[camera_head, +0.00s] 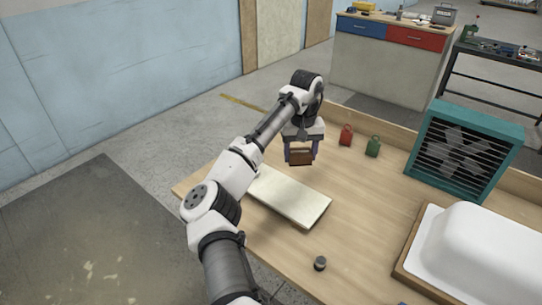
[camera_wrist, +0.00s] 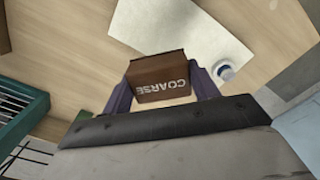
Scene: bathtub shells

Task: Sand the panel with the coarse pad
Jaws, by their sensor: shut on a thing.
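My gripper (camera_head: 300,157) is shut on a brown block, the coarse pad (camera_head: 300,157). In the wrist view the pad (camera_wrist: 160,82) sits between the two dark purple fingers of my gripper (camera_wrist: 160,84), with the word COARSE on its face. The panel (camera_head: 291,198) is a pale, flat rectangular board on the wooden table. It also shows in the wrist view (camera_wrist: 180,30). The pad is above the table near the panel's far side and looks apart from it. My arm covers part of the panel's left end in the head view.
A red container (camera_head: 346,135) and a green container (camera_head: 373,147) stand behind the gripper on the table (camera_head: 365,225). A teal fan (camera_head: 465,150) and a white tub shell (camera_head: 485,255) take up the right. A small dark-and-white round object (camera_head: 320,263) stands near the panel.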

